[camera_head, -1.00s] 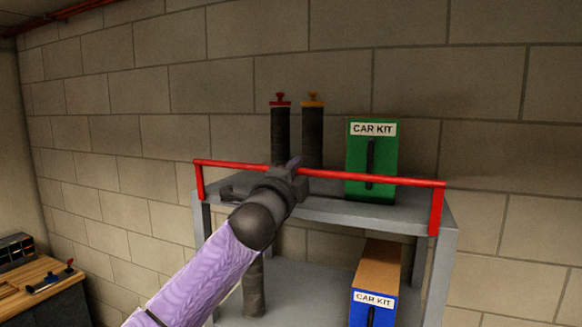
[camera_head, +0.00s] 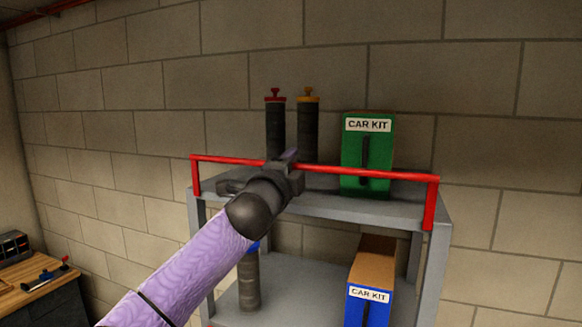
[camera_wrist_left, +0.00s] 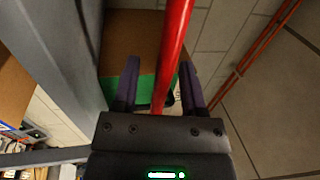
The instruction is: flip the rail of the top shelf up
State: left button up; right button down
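The red rail (camera_head: 365,173) of the top shelf (camera_head: 340,206) stands raised above the shelf's front edge, on an upright at each end. My left gripper (camera_head: 289,160) is at the rail, left of its middle, and hides a short piece of it. In the left wrist view the red rail (camera_wrist_left: 173,50) runs between the two spread fingers of my left gripper (camera_wrist_left: 159,85). The fingers are open around the rail, with gaps beside it. Whether either finger touches it I cannot tell. My right gripper is not in view.
On the top shelf stand a green car kit box (camera_head: 367,155) and two dark bottles with red (camera_head: 275,130) and yellow (camera_head: 308,130) caps. Below are a blue car kit box (camera_head: 368,305) and another dark bottle (camera_head: 249,283). A workbench (camera_head: 35,285) stands at left.

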pick_arm(q)
jog(key=shift+s, duration=0.1)
jog(key=shift+s+a+f+b, duration=0.1)
jog(key=shift+s+a+b, duration=0.05)
jog(key=shift+s+b, duration=0.15)
jog(key=b+v, duration=0.5)
jog(key=v, duration=0.4)
